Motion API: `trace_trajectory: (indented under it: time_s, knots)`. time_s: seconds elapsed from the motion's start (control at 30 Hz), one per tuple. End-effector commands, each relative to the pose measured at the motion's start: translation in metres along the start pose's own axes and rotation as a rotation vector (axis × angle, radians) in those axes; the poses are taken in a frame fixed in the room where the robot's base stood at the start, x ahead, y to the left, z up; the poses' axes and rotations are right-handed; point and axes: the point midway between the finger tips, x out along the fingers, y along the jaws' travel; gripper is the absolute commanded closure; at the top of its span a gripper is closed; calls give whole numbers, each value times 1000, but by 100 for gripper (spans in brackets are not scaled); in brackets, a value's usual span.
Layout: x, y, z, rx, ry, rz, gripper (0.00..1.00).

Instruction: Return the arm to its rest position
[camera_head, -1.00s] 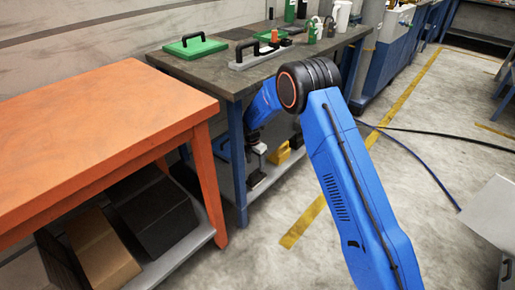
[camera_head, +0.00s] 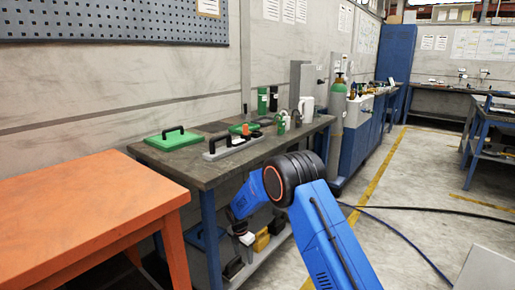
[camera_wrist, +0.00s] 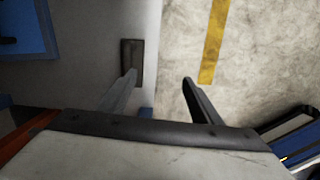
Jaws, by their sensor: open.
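My blue arm (camera_head: 325,235) with its black elbow joint reaches in front of the dark-topped workbench (camera_head: 215,171). Its forearm bends down, left of the elbow, toward my gripper (camera_head: 243,237), which is small and partly unclear in the head view. In the wrist view, my gripper (camera_wrist: 160,78) has its two fingers well apart with nothing between them. The left finger is over a pale surface near a dark rectangular piece (camera_wrist: 132,62). The right finger is over the concrete floor.
An orange table (camera_head: 85,205) stands at the left. The workbench holds a green lidded case (camera_head: 172,139), a grey bar with a black handle and several bottles. A yellow block (camera_head: 262,240) is on its lower shelf. Cables (camera_head: 420,208) cross the floor at right, where there is free room.

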Motion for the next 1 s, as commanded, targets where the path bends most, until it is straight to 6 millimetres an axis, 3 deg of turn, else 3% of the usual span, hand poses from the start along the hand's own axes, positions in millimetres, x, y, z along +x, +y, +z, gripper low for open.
trace_trajectory:
  time_s: [0.27,0.47,1.0]
  knots:
    - [-39,-17,14,99,-4,15,41]
    - [-81,-39,28,215,-7,32,41]
    - [-240,-161,59,727,-4,104,41]
